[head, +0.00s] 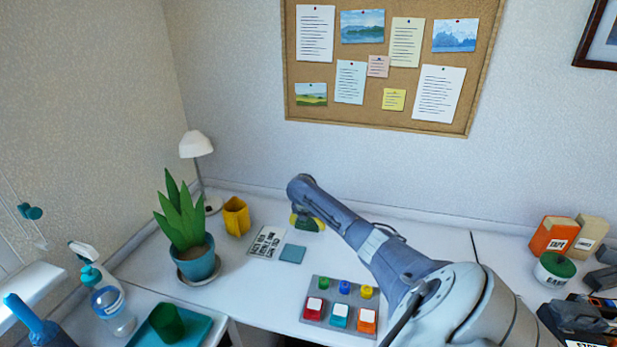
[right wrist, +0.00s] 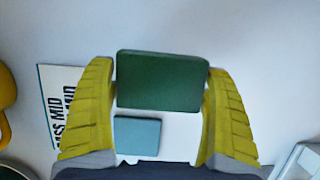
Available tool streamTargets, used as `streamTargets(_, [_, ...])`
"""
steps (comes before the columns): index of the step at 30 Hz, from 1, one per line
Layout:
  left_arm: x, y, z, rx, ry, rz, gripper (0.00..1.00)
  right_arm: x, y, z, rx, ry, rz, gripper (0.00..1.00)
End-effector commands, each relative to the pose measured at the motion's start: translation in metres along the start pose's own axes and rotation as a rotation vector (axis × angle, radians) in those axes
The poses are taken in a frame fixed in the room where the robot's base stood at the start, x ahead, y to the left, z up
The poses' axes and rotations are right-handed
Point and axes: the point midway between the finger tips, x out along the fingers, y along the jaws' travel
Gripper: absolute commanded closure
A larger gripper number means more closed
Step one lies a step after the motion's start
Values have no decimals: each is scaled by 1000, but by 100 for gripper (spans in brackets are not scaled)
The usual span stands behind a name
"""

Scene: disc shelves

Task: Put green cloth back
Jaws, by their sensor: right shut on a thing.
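The green cloth (right wrist: 160,80) is a dark green, flat rectangle with rounded corners, held between the yellow fingers of my right gripper (right wrist: 160,98). In the head view my right gripper (head: 307,223) is over the back of the white table, and the cloth shows only as a small dark green patch there. A flat teal square (head: 292,253) lies on the table beside a printed card (head: 266,241). In the right wrist view the teal square (right wrist: 138,135) appears just below the cloth, apart from both fingers. My left gripper is not in view.
A potted plant (head: 198,265), a yellow cup (head: 236,218) and a lamp (head: 197,146) stand to the left. A grey panel with coloured blocks (head: 316,325) lies in front. A teal tray (head: 200,328) and a spray bottle (head: 113,303) are at the lower left. Boxes (head: 552,235) stand at right.

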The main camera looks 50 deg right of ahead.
Motion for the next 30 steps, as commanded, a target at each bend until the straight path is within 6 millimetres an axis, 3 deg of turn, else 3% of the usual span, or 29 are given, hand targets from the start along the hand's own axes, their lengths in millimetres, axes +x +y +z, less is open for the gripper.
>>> streamTargets(9, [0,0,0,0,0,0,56,33,0,-14,-2,2,-2,41])
streamTargets(23, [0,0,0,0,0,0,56,38,0,-16,-1,1,-2,41])
streamTargets(24, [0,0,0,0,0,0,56,39,-1,-16,-1,1,-2,12])
streamTargets(27, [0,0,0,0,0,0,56,38,0,-16,-1,1,-2,0])
streamTargets(30, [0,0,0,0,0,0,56,38,0,-16,-1,1,-2,0])
